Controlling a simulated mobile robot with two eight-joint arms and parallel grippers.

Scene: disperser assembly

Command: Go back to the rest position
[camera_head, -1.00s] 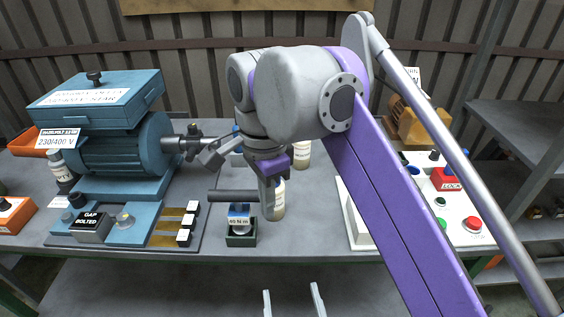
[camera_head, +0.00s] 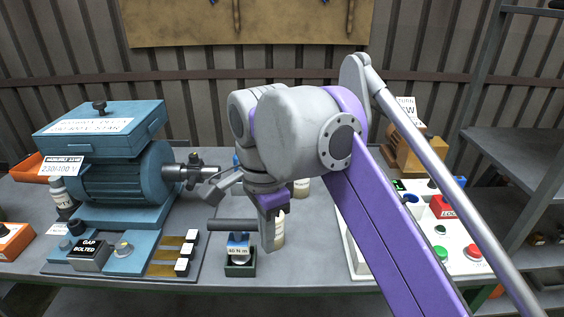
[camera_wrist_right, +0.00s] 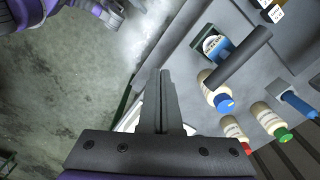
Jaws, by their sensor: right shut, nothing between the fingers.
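My right gripper (camera_head: 268,243) points down over the bench's front part, in the middle of the head view. In the right wrist view its fingers (camera_wrist_right: 160,92) are closed together with nothing between them. Near it stands a tool with a dark bar handle (camera_head: 232,225) and a "40 N m" label in a dark green holder (camera_head: 240,270); the tool also shows in the right wrist view (camera_wrist_right: 238,58). A pale bottle (camera_head: 279,229) stands just behind the gripper, partly hidden by it.
A blue motor unit (camera_head: 122,173) stands on the left of the bench (camera_head: 318,262). A white panel with buttons (camera_head: 455,262) is at the right. Several capped bottles, including a blue-capped one (camera_wrist_right: 214,90), stand near the tool. A grey shelf (camera_head: 515,160) stands far right.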

